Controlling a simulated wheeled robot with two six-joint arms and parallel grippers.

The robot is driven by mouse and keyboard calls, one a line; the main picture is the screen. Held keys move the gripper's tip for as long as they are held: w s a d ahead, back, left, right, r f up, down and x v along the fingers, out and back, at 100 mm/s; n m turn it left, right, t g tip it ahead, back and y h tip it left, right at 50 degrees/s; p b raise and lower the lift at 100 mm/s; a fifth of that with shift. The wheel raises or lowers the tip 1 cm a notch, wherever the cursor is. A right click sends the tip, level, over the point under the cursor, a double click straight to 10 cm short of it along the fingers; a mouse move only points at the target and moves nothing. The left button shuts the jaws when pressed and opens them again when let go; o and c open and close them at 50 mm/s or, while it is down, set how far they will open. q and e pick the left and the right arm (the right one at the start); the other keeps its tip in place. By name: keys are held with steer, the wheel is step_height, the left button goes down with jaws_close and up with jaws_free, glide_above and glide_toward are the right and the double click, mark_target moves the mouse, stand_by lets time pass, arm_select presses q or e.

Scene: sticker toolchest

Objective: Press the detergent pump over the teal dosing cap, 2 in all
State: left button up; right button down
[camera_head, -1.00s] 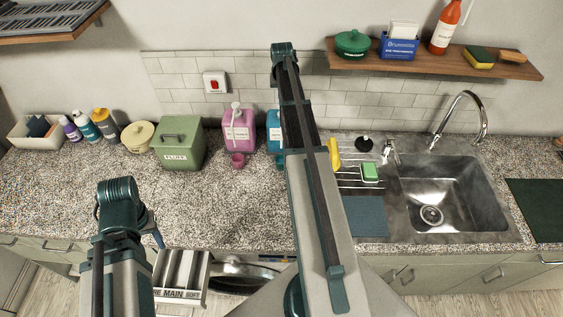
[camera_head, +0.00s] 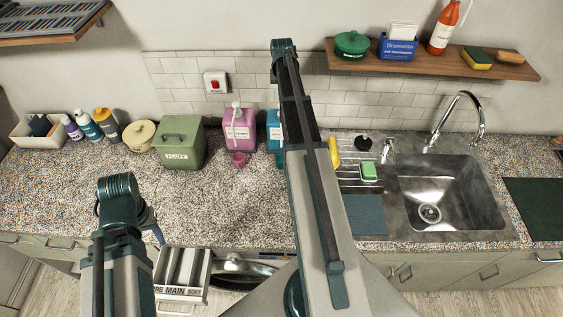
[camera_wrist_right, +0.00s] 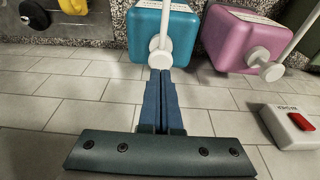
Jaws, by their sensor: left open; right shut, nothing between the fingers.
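The teal jug (camera_head: 273,131) stands at the back of the counter, partly hidden behind my right arm. In the right wrist view, which looks upside down, the teal jug (camera_wrist_right: 178,28) has a white pump (camera_wrist_right: 161,48). My right gripper (camera_wrist_right: 160,74) is shut and empty, its fingertips close to that pump's head; contact is unclear. A pink jug (camera_head: 239,130) with a white pump stands to the left, with a pink cap (camera_head: 238,159) in front. No teal cap is visible; my arm covers the area before the teal jug. My left gripper (camera_head: 158,236) is open, low over the counter's front edge.
A green box (camera_head: 180,147), a cream pot (camera_head: 139,136) and several bottles stand to the left. A drying rack (camera_head: 362,176) and sink (camera_head: 445,190) are to the right. A drawer (camera_head: 181,275) is open below. The left middle counter is clear. A red switch (camera_head: 215,83) is on the wall.

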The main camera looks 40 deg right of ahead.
step_height(320, 180, up, 6)
steer(key=p, duration=0.5)
steer(key=shift+f, duration=0.1)
steer(key=shift+f, duration=0.1)
steer(key=s+a+f+n+b, duration=0.2)
steer(key=a+f+b, duration=0.25)
steer(key=a, duration=0.65)
steer(key=s+a+f+n+g+b, duration=0.15)
steer(key=a+f+b, duration=0.3)
steer(key=a, duration=0.55)
steer(key=s+a+f+n+t+b, duration=0.1)
steer(key=s+a+f+n+b, duration=0.3)
steer(key=a, duration=0.7)
steer(key=s+a+f+n+b, duration=0.2)
steer(key=s+a+f+b, duration=0.3)
steer(key=s+a, duration=0.3)
steer(key=s+a+f+n+g+b, duration=0.1)
steer(key=s+a+f+n+b, duration=0.1)
steer(key=s+a+f+b, duration=0.3)
steer(key=s+a+f, duration=0.1)
steer(key=s+a, duration=0.2)
steer(key=a, duration=0.2)
